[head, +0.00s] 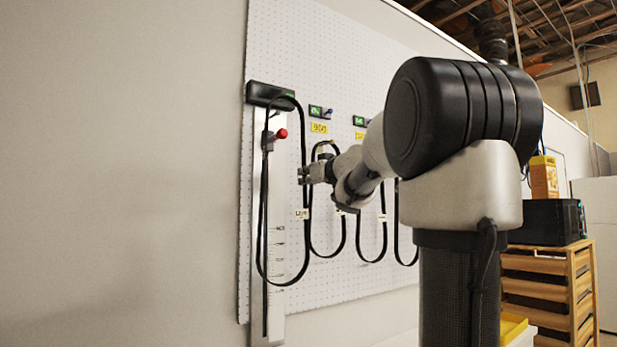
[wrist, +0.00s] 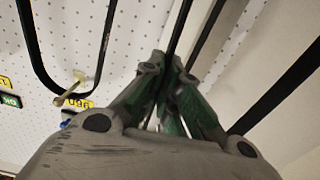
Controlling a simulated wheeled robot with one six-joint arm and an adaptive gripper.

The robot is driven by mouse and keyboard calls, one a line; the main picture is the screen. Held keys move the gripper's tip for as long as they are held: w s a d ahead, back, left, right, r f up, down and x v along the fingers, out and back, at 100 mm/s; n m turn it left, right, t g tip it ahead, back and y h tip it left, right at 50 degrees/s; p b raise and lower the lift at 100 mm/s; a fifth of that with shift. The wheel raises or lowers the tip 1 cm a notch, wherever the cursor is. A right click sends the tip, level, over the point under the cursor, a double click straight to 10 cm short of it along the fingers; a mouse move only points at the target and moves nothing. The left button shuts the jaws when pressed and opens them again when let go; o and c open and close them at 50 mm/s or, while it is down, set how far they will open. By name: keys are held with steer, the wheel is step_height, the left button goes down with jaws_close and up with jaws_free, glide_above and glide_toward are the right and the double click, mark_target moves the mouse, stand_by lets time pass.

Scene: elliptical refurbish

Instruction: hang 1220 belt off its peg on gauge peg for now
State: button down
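The black belt with a white tag (head: 302,214) hangs as a long loop at the gauge (head: 278,235); the tag's print is too small to read surely. Its top curves over the black head (head: 268,94) of the gauge; I cannot tell exactly how it rests there. My gripper (head: 303,174) is at the belt's right strand, partway down. In the wrist view, the fingertips (wrist: 165,68) are close together around a black strand (wrist: 178,30), which passes between them. A red knob (head: 281,133) sits on the gauge slider beside the loop.
Other black belts (head: 343,235) hang on the pegboard (head: 345,65) to the right, under yellow (head: 319,127) and green labels. My arm covers part of them. A wooden drawer rack (head: 545,290) with a black box (head: 545,222) stands at right. The left wall is bare.

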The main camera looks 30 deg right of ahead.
steer(key=w, duration=0.2)
steer(key=w+f, duration=0.1)
steer(key=w, duration=0.5)
steer(key=shift+w+a+f, duration=0.15)
steer(key=shift+w+f, duration=0.05)
steer(key=shift+f, duration=0.5)
stand_by(0.3)
stand_by(0.4)
steer(key=c, duration=1.6)
jaws_free()
steer(key=shift+o, duration=0.2)
